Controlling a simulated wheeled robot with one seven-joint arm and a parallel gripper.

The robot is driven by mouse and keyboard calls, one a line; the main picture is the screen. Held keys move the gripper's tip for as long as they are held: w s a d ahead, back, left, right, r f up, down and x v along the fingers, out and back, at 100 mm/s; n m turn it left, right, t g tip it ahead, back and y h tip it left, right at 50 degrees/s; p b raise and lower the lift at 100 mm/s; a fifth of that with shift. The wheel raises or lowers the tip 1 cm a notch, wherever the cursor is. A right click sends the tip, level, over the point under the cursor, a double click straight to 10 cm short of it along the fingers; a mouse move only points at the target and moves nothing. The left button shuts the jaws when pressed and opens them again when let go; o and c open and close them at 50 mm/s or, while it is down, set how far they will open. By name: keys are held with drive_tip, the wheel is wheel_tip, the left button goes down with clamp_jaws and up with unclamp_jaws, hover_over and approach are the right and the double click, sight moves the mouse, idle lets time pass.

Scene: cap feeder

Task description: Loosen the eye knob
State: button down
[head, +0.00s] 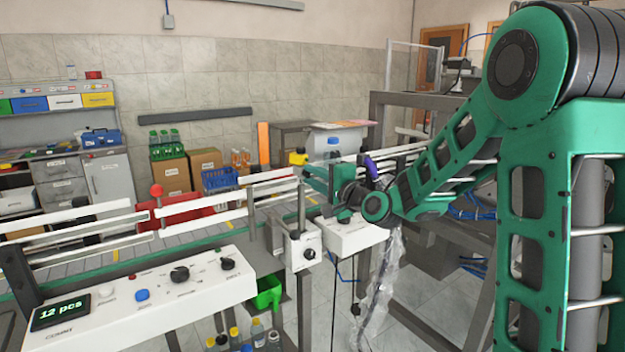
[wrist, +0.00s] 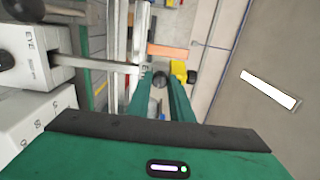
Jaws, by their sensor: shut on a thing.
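My green gripper (head: 315,176) reaches over the conveyor rails from the right in the head view. In the wrist view its two fingers (wrist: 159,82) stand on either side of a small round black knob, the eye knob (wrist: 159,77), and are shut on it. The knob sits by the end of a metal rod running from a white box marked EYE (wrist: 28,52). A yellow part (wrist: 180,70) is just beside the right fingertip; it shows at the fingertips in the head view (head: 298,158). There the knob itself is hidden or too small to tell.
The white EYE box (head: 302,248) with its black dial hangs at the conveyor's front. White guide rails (head: 78,218) run along the belt. A counter panel (head: 140,297) reading "12 pcs" fills the lower left. Bottles stand below.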

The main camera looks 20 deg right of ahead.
drive_tip(key=shift+d, duration=0.35)
drive_tip(key=c, duration=1.6)
unclamp_jaws()
drive_tip(key=shift+o, duration=0.2)
drive_tip(key=shift+a, duration=0.15)
drive_tip(key=v, duration=1)
drive_tip(key=shift+s, duration=0.3)
